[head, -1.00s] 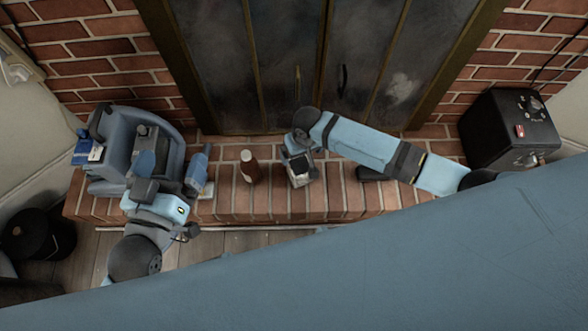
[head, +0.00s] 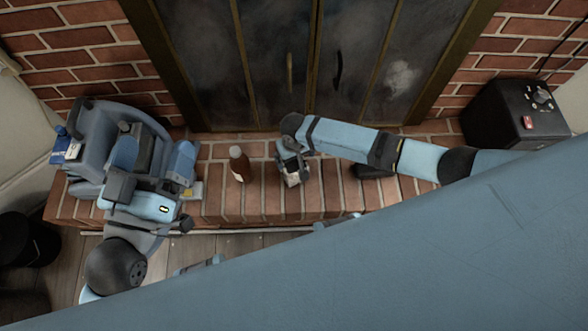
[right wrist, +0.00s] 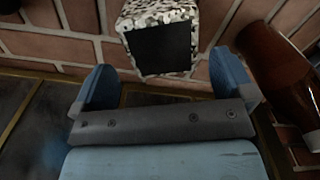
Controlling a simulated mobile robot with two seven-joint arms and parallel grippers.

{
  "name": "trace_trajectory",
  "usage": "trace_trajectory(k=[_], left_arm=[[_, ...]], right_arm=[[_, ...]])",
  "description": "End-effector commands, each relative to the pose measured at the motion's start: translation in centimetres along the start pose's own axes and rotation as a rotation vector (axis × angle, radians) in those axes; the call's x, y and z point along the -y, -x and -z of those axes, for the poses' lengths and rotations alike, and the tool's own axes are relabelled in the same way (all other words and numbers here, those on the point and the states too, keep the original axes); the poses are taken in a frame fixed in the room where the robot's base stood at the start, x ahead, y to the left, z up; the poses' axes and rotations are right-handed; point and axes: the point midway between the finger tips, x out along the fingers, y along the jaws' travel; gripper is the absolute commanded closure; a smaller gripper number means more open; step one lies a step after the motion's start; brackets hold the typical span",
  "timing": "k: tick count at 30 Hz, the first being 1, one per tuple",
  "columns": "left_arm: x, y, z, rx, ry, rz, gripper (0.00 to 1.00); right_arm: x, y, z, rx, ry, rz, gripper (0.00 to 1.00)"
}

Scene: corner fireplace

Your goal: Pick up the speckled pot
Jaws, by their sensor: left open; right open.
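The speckled pot (head: 296,177) stands on the brick hearth, partly covered by my right gripper (head: 290,152) in the head view. In the right wrist view the pot (right wrist: 160,68) is square, black-and-white speckled, with a dark opening. It lies just beyond the fingertips of my right gripper (right wrist: 163,80), roughly in line with the gap between them. That gripper is open and empty. My left gripper (head: 152,160) is open at the left, over a blue-grey container, away from the pot.
A black box with knobs (head: 515,118) stands at the right. Fireplace doors (head: 315,65) rise behind the brick hearth (head: 225,205).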

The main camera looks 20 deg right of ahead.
Motion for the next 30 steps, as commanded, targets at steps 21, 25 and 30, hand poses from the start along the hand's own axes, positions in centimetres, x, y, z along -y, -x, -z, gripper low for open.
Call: trace_trajectory(k=[21, 25, 30], left_arm=[[0.6, 0.2, -4.1, 0.135, 0.005, -0.012, 0.00], [0.6, 0.2, -4.1, 0.134, 0.005, -0.012, 0.00], [0.6, 0.2, -4.0, 0.134, 0.005, -0.012, 0.00]], right_arm=[[0.2, -4.3, -0.1, 0.000, 0.001, 0.000, 0.34], [0.2, -4.3, 0.0, -0.001, 0.001, 0.000, 0.51], [0.2, -4.2, 0.0, -0.001, 0.001, 0.000, 0.51]])
